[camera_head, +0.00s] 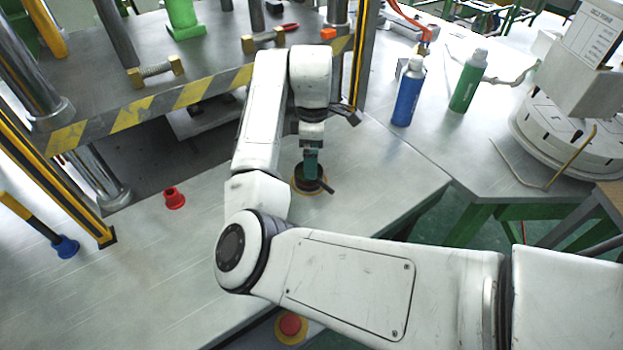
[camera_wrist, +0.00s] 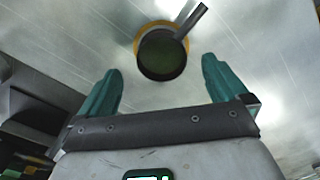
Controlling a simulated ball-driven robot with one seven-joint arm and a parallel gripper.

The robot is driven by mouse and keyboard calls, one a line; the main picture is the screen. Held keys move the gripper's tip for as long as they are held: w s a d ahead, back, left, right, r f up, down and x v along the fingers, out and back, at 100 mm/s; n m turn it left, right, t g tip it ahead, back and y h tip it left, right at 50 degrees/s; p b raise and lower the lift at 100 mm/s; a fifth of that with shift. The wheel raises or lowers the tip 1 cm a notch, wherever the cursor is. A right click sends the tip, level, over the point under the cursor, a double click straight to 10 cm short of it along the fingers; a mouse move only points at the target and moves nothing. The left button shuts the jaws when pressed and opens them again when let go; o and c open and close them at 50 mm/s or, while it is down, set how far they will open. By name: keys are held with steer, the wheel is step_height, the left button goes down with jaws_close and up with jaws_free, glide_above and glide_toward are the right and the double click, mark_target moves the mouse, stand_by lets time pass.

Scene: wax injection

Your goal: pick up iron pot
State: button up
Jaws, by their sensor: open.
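The iron pot (camera_wrist: 162,57) is a small dark round pot with a straight dark handle (camera_wrist: 190,20). It stands on a yellow-orange round base on the grey metal table. In the wrist view it lies ahead of and between the two teal fingertips of my gripper (camera_wrist: 158,78), which is open and empty. In the head view the pot (camera_head: 309,188) is partly hidden behind my gripper (camera_head: 311,168), which points down at it. The handle points to the lower right there. I cannot tell whether the fingers touch the pot.
A red cup-like part (camera_head: 174,198) lies left of the pot. A blue bottle (camera_head: 408,95) and a green bottle (camera_head: 467,82) stand at the back right. A red button (camera_head: 290,325) sits at the front.

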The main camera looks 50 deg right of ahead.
mark_target(316, 183)
steer(key=shift+f+p, duration=0.3)
steer(key=shift+f, duration=2.9)
steer(key=c, duration=1)
steer(key=shift+c, duration=0.5)
steer(key=shift+r, duration=0.15)
